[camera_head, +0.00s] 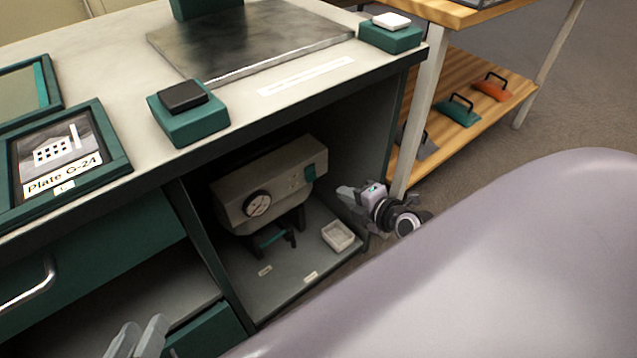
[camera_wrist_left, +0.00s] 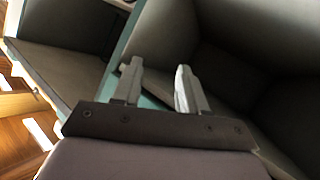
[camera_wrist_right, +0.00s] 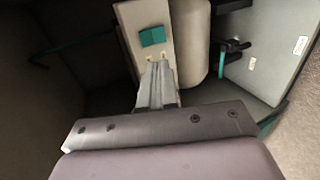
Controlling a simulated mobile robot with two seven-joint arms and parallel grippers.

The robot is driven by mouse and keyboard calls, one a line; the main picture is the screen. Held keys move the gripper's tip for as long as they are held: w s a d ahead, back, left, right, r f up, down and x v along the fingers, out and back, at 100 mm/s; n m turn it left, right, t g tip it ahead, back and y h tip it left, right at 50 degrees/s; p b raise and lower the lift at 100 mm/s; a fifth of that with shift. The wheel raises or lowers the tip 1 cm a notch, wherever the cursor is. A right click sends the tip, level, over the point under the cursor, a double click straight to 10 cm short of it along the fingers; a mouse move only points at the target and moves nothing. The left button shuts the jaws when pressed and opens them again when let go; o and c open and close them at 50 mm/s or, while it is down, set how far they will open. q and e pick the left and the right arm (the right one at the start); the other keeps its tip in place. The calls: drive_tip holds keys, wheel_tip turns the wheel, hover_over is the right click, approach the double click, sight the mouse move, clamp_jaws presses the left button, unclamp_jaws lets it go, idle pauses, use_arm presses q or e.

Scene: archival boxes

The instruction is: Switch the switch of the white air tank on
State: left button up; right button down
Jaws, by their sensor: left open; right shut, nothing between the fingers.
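The white air tank (camera_head: 245,180), an off-white box-shaped unit, stands in the open bay under the bench. A round dial (camera_head: 257,203) is on its front, and a small green switch (camera_head: 310,173) is near its right end. In the right wrist view the green switch (camera_wrist_right: 152,36) is on the tank's pale end panel (camera_wrist_right: 140,14). My right gripper (camera_head: 347,194) is shut and empty, to the right of the switch; its fingertips (camera_wrist_right: 158,66) appear just below the switch, contact unclear. My left gripper (camera_head: 138,336) is open and empty at the lower left, away from the tank.
The bay's right wall (camera_head: 362,125) and the bench top edge (camera_head: 300,100) bound the space. A wooden shelf (camera_head: 460,125) stands to the right.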

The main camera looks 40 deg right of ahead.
drive_tip(key=b, duration=0.3)
approach(312, 179)
drive_tip(key=x, duration=0.5)
drive_tip(key=shift+w, duration=0.2)
use_arm(q)
drive_tip(key=shift+s+a+f+m+t+y+b, duration=0.1)
drive_tip(key=shift+a+m+t+y+b, duration=0.1)
drive_tip(key=shift+a+m+t, duration=0.25)
drive_tip(key=shift+s+a+m+t+y+b, duration=0.1)
drive_tip(key=shift+a+m+t+b, duration=0.2)
drive_tip(key=shift+a, duration=0.35)
use_arm(e)
drive_tip(key=shift+w+a+f, duration=0.1)
drive_tip(key=shift+w+f, duration=0.15)
drive_tip(key=shift+w, duration=0.4)
use_arm(q)
drive_tip(key=shift+d, duration=0.1)
use_arm(e)
drive_tip(key=shift+a, duration=0.15)
drive_tip(key=shift+w+f+p, duration=0.15)
drive_tip(key=shift+p, duration=0.15)
drive_tip(key=shift+d, duration=0.25)
use_arm(q)
drive_tip(key=shift+d+n, duration=0.25)
drive_tip(key=shift+d, duration=0.7)
use_arm(e)
drive_tip(key=shift+a, duration=0.1)
